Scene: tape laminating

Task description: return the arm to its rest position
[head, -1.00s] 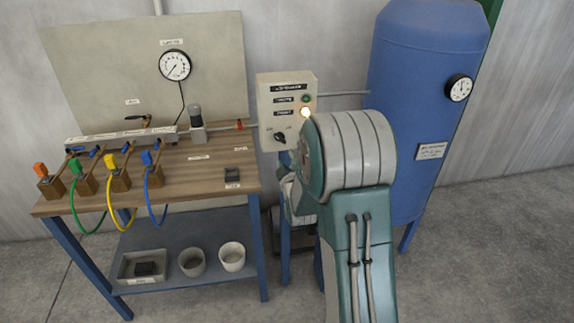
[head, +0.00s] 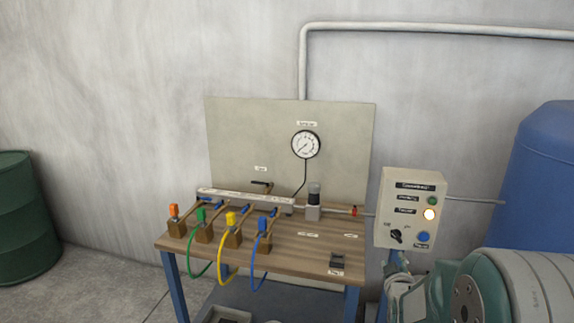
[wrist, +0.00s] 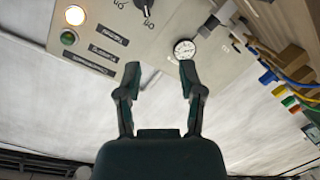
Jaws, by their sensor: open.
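In the wrist view my gripper (wrist: 160,85) is open, its two dark green fingers spread apart with nothing between them. Behind the fingers are the control box (wrist: 100,30), the round gauge (wrist: 185,50) and the bench fittings, all turned upside down in that view. In the head view the green and grey arm (head: 500,290) is mine and fills the bottom right corner. The fingers are not clearly visible in the head view.
A wooden bench (head: 300,257) carries several fittings with coloured hoses. The control box (head: 412,210) with a lit lamp stands at its right. A blue tank (head: 550,170) is at the far right, a green drum (head: 14,220) at the far left. Floor between drum and bench is clear.

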